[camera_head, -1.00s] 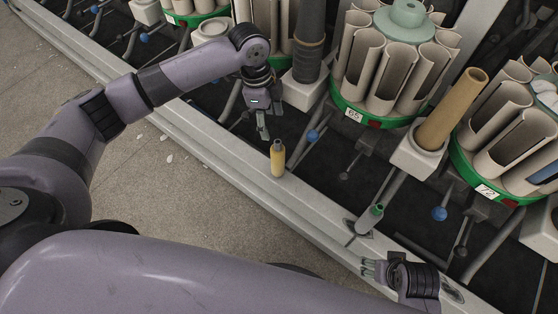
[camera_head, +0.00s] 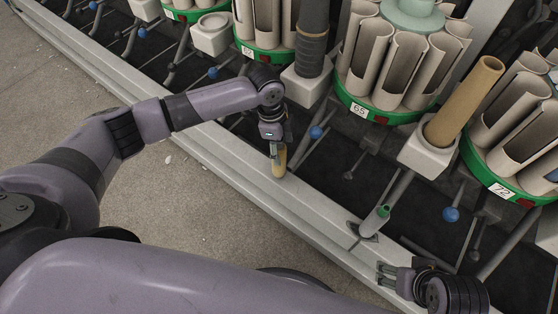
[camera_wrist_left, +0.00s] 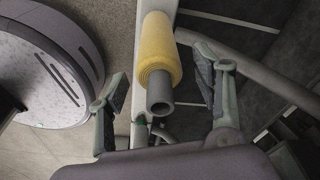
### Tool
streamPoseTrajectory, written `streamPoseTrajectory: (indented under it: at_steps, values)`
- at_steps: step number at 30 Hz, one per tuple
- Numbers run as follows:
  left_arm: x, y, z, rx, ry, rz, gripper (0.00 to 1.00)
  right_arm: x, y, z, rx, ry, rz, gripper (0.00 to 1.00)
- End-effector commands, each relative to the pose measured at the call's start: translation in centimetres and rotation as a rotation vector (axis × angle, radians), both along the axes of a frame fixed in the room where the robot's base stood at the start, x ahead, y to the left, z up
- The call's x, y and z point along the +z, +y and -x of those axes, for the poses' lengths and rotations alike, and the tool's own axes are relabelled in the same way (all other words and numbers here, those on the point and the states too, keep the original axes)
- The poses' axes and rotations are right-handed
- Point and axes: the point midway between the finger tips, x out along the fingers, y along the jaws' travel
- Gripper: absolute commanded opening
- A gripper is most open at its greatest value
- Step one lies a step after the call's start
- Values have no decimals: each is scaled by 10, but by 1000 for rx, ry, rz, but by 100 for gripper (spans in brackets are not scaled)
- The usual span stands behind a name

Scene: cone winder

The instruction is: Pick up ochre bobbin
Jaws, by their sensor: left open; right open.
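The ochre bobbin (camera_head: 279,164) stands upright on the pale machine rail, its upper part hidden by my left gripper in the head view. In the left wrist view the yellow-ochre bobbin (camera_wrist_left: 160,57), with a grey tube end, lies between the two open fingers, with a gap on each side. My left gripper (camera_head: 276,153) is open at the bobbin's top; it also shows in the left wrist view (camera_wrist_left: 162,88). My right gripper (camera_head: 382,274) is open and empty near the rail at the lower right.
The pale rail (camera_head: 222,150) runs diagonally along the machine's front. Green-based magazines (camera_head: 376,112) and a tall tan cone (camera_head: 463,103) stand behind. Floor (camera_head: 190,210) is open at the left.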

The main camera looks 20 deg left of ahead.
Motion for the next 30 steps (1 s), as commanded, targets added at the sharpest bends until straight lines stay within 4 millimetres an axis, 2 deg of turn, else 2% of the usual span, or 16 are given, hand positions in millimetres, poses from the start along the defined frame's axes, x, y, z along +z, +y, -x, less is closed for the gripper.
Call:
streamPoseTrajectory:
  at_steps: [1, 3, 9, 27, 30]
  values:
    - [-8, -1, 0, 1, 0, 0, 60, -4, 0, 0, 0, -1, 0, 62]
    - [-12, -1, 0, 0, 0, -1, 60, -4, 0, 0, 0, -1, 0, 62]
    - [-11, -1, 0, 0, -1, -1, 60, -3, 0, 0, 0, -1, 0, 62]
    - [-10, -1, 0, 0, -2, -1, 20, -4, 0, 0, 0, 0, 0, 62]
    - [-10, -1, -1, 0, -2, 0, 17, -4, 0, 0, 1, 0, 0, 62]
